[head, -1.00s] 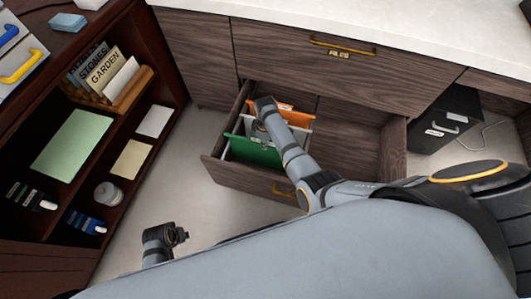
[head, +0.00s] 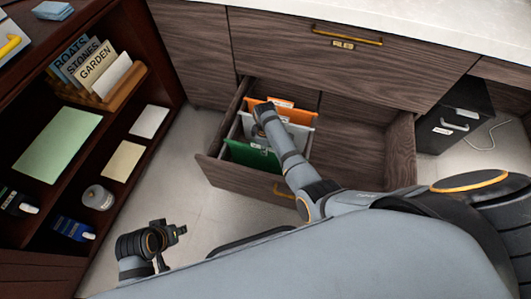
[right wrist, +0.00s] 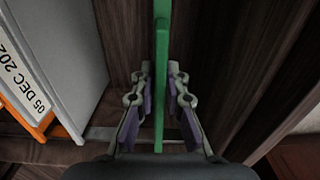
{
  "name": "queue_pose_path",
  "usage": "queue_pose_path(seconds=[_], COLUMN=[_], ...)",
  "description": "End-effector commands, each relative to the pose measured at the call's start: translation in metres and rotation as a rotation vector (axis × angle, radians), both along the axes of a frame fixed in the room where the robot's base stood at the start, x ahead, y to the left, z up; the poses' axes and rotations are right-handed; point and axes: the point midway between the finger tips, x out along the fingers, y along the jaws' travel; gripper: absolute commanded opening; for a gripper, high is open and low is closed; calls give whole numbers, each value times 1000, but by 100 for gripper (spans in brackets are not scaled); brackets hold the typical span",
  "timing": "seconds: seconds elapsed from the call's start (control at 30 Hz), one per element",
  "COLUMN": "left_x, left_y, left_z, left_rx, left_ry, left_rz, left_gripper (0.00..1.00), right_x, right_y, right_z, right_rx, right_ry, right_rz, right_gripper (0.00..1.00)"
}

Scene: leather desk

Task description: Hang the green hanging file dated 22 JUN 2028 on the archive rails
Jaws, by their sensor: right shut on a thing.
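A green hanging file (head: 248,154) is in the open drawer near its front panel, upright. My right gripper (head: 260,112) reaches down over the drawer. In the right wrist view its two fingers (right wrist: 159,78) are closed on the thin green file (right wrist: 161,40), seen edge-on. Its date is not readable. A grey file (right wrist: 65,60) and an orange file (head: 268,107) hang beside it; a tab in the right wrist view reads 05 DEC 202. A pale rail (right wrist: 105,132) shows below them. My left gripper (head: 178,232) is low at the left; its finger gap is unclear.
The wooden drawer (head: 222,168) has free room in its right part. A black cabinet (head: 455,110) stands at the right. A white counter lies above.

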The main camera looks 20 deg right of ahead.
Motion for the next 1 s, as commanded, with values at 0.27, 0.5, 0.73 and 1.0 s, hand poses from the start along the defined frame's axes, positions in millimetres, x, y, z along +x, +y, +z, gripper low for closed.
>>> queue_pose_path(seconds=[0.27,0.5,0.73,1.0], left_x=[5,5,5,5], left_y=[-6,-6,-6,-6], left_z=[-15,-16,-16,-16], left_rx=[-28,-28,-28,-28], left_ry=[-83,-84,-84,-82], left_rz=[6,6,6,6], left_gripper=[20,20,20,20], right_x=[1,1,0,0], right_y=[1,1,1,1], right_z=[-12,-15,-15,-13], right_rx=[0,1,0,1], right_ry=[-1,-1,0,-1], right_rz=[3,3,3,3], right_gripper=[0,0,35,35])
